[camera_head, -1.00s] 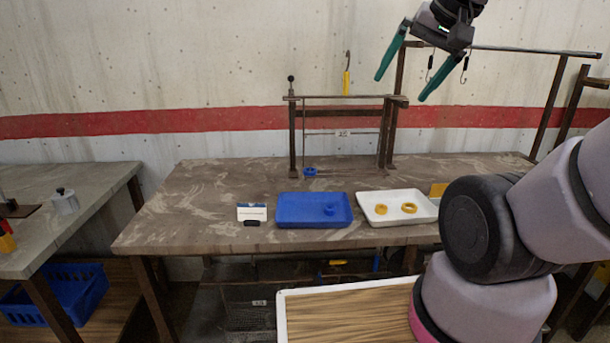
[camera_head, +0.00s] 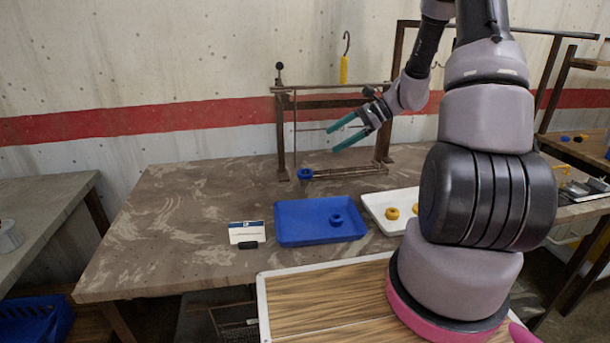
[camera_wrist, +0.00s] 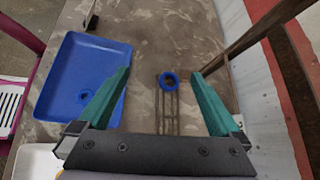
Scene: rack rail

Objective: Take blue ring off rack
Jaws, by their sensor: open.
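A small blue ring (camera_head: 305,173) sits low at the left end of the brown metal rack (camera_head: 281,135). In the head view I cannot tell whether it encircles a rod. In the wrist view the blue ring (camera_wrist: 167,80) shows between my fingers in the picture, at the end of some thin parallel rods. My gripper (camera_head: 335,140) is open and empty, above and to the right of the ring, inside the rack's frame in the picture. Both green fingers also show in the wrist view (camera_wrist: 160,75), apart from the ring.
A blue tray (camera_head: 290,237) in front of the rack holds another blue ring (camera_head: 336,219). A white tray (camera_head: 376,205) to its right holds yellow rings (camera_head: 392,213). A white card (camera_head: 247,231) stands left of the blue tray. The table's left part is clear.

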